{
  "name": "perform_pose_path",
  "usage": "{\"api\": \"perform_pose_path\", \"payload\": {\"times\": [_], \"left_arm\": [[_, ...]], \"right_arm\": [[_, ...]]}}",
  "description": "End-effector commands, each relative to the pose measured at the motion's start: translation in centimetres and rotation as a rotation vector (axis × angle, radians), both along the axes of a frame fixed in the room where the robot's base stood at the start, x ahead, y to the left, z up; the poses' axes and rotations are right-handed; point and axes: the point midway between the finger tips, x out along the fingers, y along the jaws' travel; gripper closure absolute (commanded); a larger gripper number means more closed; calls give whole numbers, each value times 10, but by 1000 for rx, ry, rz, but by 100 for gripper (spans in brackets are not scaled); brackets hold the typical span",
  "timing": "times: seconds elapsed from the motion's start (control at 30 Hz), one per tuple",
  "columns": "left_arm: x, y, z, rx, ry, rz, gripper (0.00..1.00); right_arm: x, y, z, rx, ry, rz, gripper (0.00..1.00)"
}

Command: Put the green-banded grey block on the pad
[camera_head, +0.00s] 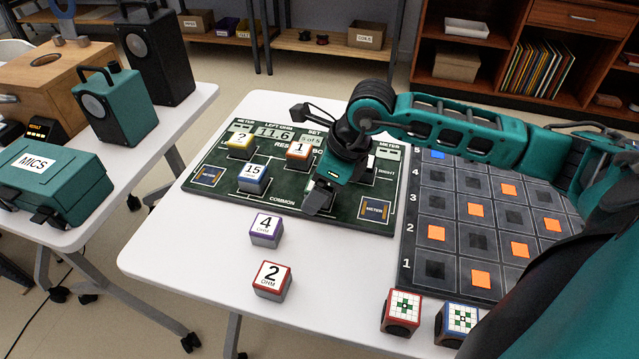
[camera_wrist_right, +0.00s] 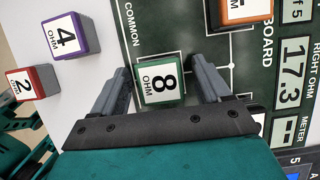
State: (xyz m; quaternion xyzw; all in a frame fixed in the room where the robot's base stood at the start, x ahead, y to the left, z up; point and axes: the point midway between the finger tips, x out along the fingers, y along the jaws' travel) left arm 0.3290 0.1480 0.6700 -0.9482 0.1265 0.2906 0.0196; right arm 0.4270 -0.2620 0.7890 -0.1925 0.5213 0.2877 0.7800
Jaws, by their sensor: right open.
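The green-banded grey block (camera_wrist_right: 162,82), marked 8 OHM, shows in the wrist view on the dark green circuit board (camera_wrist_right: 193,21). My right gripper (camera_wrist_right: 160,76) is open, with one finger on each side of this block; narrow gaps show between fingers and block. In the head view my right gripper (camera_head: 322,200) is low over the middle right of the board (camera_head: 290,207), and it hides the block there. Dark square pads marked METER lie on the board at its left (camera_head: 208,176) and right (camera_head: 376,209); I cannot tell which is the task's pad. My left gripper is out of view.
Blocks marked 2 (camera_head: 271,281) and 4 (camera_head: 266,230) stand on the white table in front of the board. Blocks 15 (camera_head: 253,179), 1 (camera_head: 299,150) and a yellow-banded one (camera_head: 241,145) stand on the board. A grid panel (camera_head: 450,275) and two patterned cubes (camera_head: 402,313) (camera_head: 457,325) are at the right.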

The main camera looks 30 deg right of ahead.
Motion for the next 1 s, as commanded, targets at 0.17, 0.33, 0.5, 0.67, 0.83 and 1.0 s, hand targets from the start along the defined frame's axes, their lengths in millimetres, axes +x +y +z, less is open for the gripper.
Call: {"api": "perform_pose_path", "payload": {"times": [0.17, 0.33, 0.5, 0.67, 0.83, 1.0], "left_arm": [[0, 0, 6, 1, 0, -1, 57], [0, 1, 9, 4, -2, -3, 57], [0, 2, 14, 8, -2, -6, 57], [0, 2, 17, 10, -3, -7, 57], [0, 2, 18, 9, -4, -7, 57], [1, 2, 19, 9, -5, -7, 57]], "right_arm": [[0, 0, 5, 0, 0, 0, 24], [-7, -8, 31, -3, -4, 1, 24], [-18, -18, 66, -4, -5, -1, 24], [-28, -25, 93, -3, -1, 0, 24], [-33, -29, 110, -1, 0, 0, 24], [-35, -30, 115, 1, -1, 0, 24]]}}
